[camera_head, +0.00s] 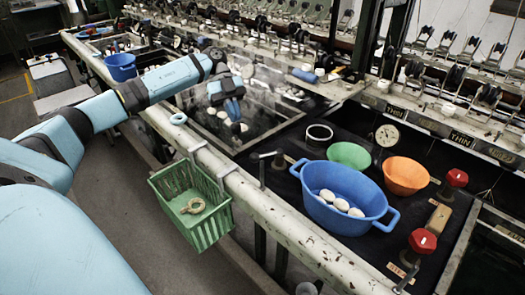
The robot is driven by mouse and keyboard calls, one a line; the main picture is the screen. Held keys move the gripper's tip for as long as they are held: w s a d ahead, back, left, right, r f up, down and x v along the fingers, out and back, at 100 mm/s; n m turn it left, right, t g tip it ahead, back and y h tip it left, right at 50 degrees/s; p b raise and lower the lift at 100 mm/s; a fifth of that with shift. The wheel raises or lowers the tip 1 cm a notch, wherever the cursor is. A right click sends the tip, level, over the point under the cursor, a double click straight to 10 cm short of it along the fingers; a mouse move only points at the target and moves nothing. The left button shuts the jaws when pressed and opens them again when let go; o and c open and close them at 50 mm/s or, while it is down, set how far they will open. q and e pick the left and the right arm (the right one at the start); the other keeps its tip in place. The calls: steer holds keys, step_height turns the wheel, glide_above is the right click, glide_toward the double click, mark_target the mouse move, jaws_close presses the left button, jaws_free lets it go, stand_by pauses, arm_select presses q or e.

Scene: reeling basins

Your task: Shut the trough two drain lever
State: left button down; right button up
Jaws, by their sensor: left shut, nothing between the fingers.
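My left arm reaches in from the left over the water-filled trough (262,72). My left gripper (238,127) points down over this trough, shut and empty. A red knob (457,178) and another red knob (423,240) stand on the dark counter at the right, beside small labels. A grey metal bar (262,158) stands at the near rim, left of the blue basin. I cannot tell which of these, if any, is the trough two drain lever. The left gripper is apart from all of them. My right gripper is not in view.
A blue two-handled basin (342,192) holds several white cocoons. A green bowl (349,155), an orange bowl (405,175) and a round gauge (387,135) are behind it. A green basket (190,205) hangs on the front rail (300,235). A blue bucket (121,67) stands farther left.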

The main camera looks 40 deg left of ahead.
mark_target(267, 155)
arm_select(q)
steer(key=shift+n+h, duration=0.3)
steer(key=b+x, duration=0.1)
steer(key=x, duration=0.7)
steer(key=shift+s+d+f+b, duration=0.1)
steer(key=shift+s+f+b, duration=0.1)
steer(key=shift+b, duration=0.1)
steer(key=shift+s+d+f, duration=0.1)
steer(key=shift+d+f, duration=0.25)
steer(key=shift+d, duration=0.1)
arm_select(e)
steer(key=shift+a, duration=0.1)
